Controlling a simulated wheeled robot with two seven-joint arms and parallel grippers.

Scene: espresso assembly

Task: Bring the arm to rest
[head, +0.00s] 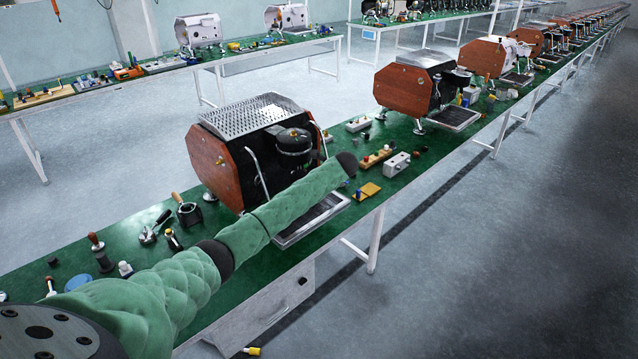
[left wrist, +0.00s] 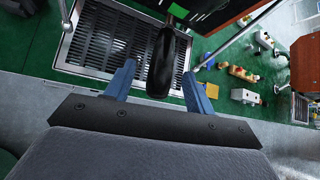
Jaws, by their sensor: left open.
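My left arm, in a green padded sleeve, reaches across the bench front in the head view, its dark end (head: 347,163) in front of the nearest espresso machine (head: 214,165). The gripper fingers are hard to make out there. In the left wrist view my left gripper (left wrist: 159,70) is open, with two blue fingers spread apart. A black handle (left wrist: 163,62) lies between the fingers, with gaps on both sides. Its far end runs up toward the machine. The drip tray grate (left wrist: 110,40) lies beyond the left finger. My right gripper is not in view.
The green bench (head: 140,215) holds a portafilter (head: 188,212), tampers and small tools left of the machine. A yellow piece (head: 367,190) and a grey block (head: 397,163) lie to its right. More machines (head: 420,90) stand along the bench.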

